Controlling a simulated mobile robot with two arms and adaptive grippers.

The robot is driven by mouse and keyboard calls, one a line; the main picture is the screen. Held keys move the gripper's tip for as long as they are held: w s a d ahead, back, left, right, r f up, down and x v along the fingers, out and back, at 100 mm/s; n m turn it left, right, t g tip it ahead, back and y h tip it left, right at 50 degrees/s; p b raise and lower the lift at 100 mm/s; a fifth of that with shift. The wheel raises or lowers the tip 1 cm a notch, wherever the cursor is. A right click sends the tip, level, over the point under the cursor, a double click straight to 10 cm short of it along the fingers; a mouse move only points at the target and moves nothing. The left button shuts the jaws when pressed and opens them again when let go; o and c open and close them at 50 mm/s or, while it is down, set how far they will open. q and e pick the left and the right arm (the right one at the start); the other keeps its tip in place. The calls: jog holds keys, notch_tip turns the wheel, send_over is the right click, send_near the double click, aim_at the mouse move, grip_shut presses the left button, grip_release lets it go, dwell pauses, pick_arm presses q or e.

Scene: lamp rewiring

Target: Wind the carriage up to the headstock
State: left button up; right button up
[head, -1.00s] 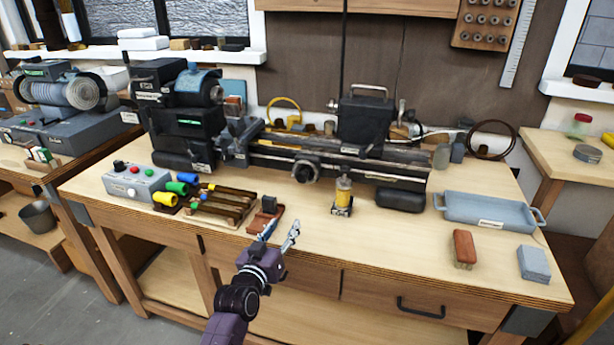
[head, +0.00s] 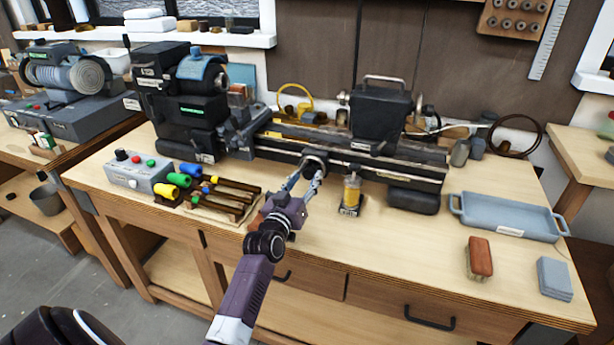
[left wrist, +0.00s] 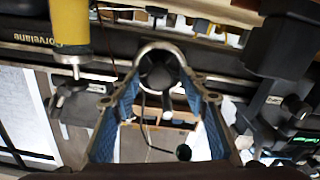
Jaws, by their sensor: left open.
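The lathe stands along the back of the bench, with its dark headstock (head: 185,110) at the left end. A round handwheel (head: 315,160) sits on the front of the lathe bed (head: 345,160), right of the headstock. The carriage's own outline is hard to pick out among the dark parts. My left gripper (head: 304,178) is open and empty, its fingertips pointing at the handwheel from the front. In the left wrist view the handwheel's ring (left wrist: 145,52) shows just beyond and between the two spread fingers (left wrist: 160,105). Contact cannot be told. My right gripper is not in view.
A yellow oiler (head: 351,190) stands close right of my gripper. A rack of dark tools (head: 225,200) and a button box (head: 135,172) lie to the left. A blue tray (head: 510,217), a brush (head: 480,257) and grey blocks (head: 554,277) are on the right.

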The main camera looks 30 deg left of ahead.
pick_arm(q)
jog(key=shift+w+a, duration=0.1)
jog(key=shift+w, duration=0.4)
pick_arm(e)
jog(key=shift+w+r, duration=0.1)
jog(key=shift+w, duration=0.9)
pick_arm(q)
grip_shut()
jog(key=shift+r+n+p, duration=0.1)
jog(key=shift+n+p, duration=0.25)
jog(key=shift+n, duration=0.95)
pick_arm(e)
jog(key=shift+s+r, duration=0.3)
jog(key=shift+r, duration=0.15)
pick_arm(q)
grip_release()
